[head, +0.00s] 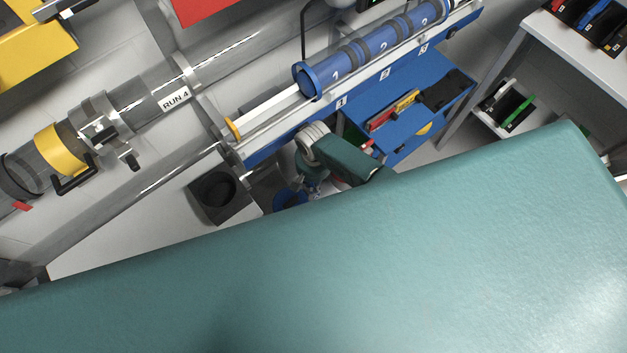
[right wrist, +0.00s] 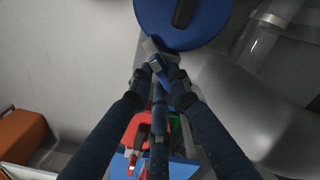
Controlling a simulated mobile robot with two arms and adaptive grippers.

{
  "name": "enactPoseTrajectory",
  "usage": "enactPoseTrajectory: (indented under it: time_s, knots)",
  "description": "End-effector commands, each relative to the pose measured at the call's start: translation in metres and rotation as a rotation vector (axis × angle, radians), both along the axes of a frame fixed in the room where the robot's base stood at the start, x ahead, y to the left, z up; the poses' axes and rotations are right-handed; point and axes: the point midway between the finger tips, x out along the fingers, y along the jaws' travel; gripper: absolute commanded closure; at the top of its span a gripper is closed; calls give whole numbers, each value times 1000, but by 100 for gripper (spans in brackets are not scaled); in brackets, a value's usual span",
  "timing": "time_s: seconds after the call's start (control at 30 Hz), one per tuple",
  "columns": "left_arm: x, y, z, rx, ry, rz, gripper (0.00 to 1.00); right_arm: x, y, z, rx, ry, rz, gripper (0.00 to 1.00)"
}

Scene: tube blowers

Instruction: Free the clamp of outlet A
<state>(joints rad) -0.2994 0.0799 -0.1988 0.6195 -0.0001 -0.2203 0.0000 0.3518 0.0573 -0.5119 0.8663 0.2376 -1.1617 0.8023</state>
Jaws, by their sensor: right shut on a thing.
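My right gripper (right wrist: 160,68) shows in the right wrist view with its dark fingers closed on a small blue-grey piece (right wrist: 154,49). This piece lies at the lower edge of a round blue cap (right wrist: 165,22) with a dark bar on it. I cannot tell if the piece is the clamp of outlet A; no outlet letter is readable. In the head view my right gripper (head: 303,188) is small and partly hidden, just above a blue round part (head: 290,199). My left gripper is not in view.
A clear pipe marked RUN 4 (head: 150,108) with a metal clamp (head: 98,125) and a yellow band (head: 52,149) is at the left. Blue numbered carriers (head: 370,49) lie on a rail. A black open box (head: 219,193) stands nearby. A teal surface covers the lower head view.

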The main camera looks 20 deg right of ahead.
Motion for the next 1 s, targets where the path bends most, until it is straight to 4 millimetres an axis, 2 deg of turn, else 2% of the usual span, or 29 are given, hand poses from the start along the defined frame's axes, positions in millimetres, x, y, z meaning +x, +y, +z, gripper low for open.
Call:
enactPoseTrajectory:
  time_s: [0.6, 1.0]
  knots:
    - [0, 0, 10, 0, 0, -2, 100, 3, 0, 0, 0, 0, 558, 100]
    - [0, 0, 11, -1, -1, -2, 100, 4, 0, 0, 1, 0, 756, 100]
